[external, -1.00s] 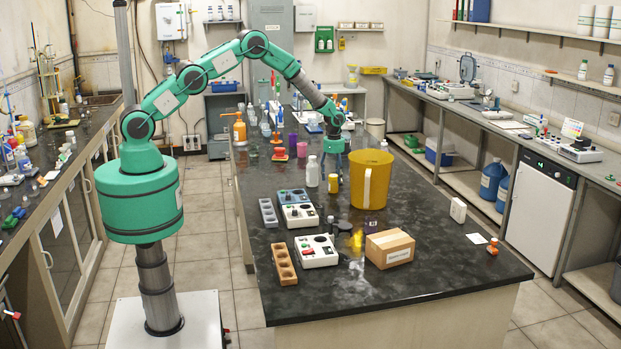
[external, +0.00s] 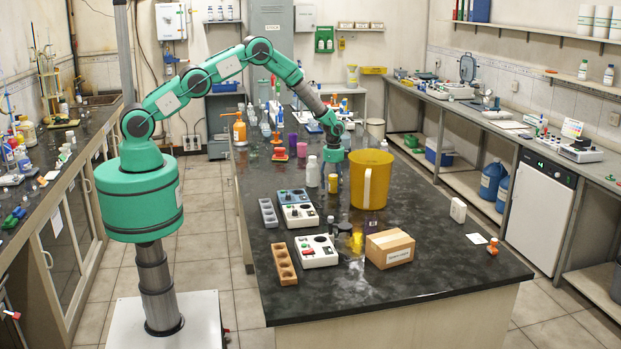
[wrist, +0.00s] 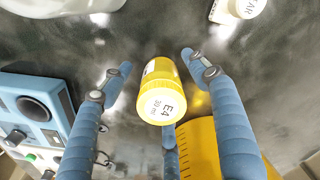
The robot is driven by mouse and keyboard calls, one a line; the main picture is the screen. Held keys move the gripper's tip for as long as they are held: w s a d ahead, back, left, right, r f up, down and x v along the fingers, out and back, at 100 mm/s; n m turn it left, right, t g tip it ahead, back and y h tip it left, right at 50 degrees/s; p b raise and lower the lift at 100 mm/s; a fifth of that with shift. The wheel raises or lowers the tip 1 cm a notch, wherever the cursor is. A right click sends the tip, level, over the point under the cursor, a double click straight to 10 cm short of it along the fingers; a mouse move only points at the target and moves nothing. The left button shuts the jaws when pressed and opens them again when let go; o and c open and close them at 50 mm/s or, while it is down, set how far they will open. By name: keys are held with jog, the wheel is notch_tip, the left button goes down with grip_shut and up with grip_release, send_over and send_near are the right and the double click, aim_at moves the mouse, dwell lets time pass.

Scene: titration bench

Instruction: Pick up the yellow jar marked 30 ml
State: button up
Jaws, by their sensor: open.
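The yellow jar (wrist: 158,88) has a white lid marked E4, 30 ml. In the wrist view it is near the middle, between my spread fingers, with a clear gap on the left and right sides. The third finger is below it in the picture; whether it touches cannot be told. In the external view a small jar (external: 333,183) stands on the dark bench beneath my gripper (external: 333,158), between the blue-topped device and the large yellow pitcher. My gripper is open and empty; its fingers (wrist: 158,64) point down around the jar.
The large yellow pitcher (external: 370,180) stands close on the right. A white bottle (external: 312,171) and a blue-topped device (external: 292,195) are close on the left. A cardboard box (external: 390,249) lies nearer the front. The bench right of the pitcher is mostly clear.

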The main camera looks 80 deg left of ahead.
jog(key=c, duration=1.2)
jog(key=shift+c, duration=0.2)
jog(key=shift+r, duration=0.15)
jog(key=shift+r+b, duration=0.4)
jog(key=shift+r, duration=4.5)
